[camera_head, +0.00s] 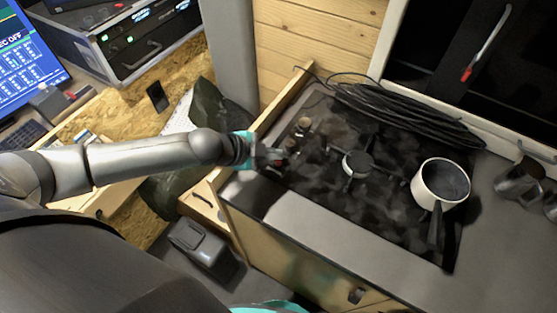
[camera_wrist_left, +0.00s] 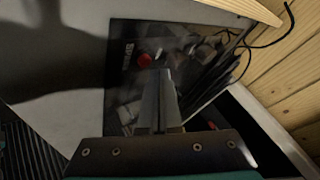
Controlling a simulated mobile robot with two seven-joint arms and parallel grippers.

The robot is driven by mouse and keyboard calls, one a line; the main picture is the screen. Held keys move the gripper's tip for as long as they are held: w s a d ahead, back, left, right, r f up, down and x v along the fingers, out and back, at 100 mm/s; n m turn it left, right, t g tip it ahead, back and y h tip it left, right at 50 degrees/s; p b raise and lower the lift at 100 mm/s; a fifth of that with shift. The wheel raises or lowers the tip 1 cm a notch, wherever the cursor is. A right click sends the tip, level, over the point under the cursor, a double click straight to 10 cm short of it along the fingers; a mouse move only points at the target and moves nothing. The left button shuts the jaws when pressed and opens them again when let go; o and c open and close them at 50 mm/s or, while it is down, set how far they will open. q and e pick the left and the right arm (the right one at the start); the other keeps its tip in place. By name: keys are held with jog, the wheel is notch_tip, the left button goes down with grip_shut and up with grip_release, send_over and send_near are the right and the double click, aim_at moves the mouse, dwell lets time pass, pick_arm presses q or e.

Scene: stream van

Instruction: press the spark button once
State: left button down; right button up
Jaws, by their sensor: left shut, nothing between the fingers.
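The spark button is a small red round knob (camera_wrist_left: 144,60) on a dark panel in the left wrist view, beside a small white-lettered label (camera_wrist_left: 128,52). My left gripper (camera_wrist_left: 160,76) is shut and empty, its fingertips appearing just below and right of the button in that view. Whether they touch it cannot be told. In the head view the left gripper (camera_head: 277,157) is over the left end of the black hob (camera_head: 330,196). The button is mostly hidden by the gripper there. My right gripper is not in view.
A white pot (camera_head: 428,193) with a dark handle stands on the hob's right side. A burner (camera_head: 356,164) sits mid-hob, and small brown-topped items (camera_head: 304,123) stand near the gripper. A coiled black cable (camera_head: 410,112) lies along the back. The grey counter front (camera_head: 325,240) is clear.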

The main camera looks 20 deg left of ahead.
pick_arm(q)
jog(key=shift+f, duration=0.35)
jog(key=shift+f+b, duration=0.35)
jog(key=shift+f, duration=0.1)
dwell(0.5)
dwell(0.4)
jog(key=shift+r+p, duration=0.85)
jog(key=shift+p, duration=0.1)
notch_tip(320, 180, up, 5)
jog(key=p, duration=0.5)
jog(key=shift+d, duration=0.1)
dwell(0.3)
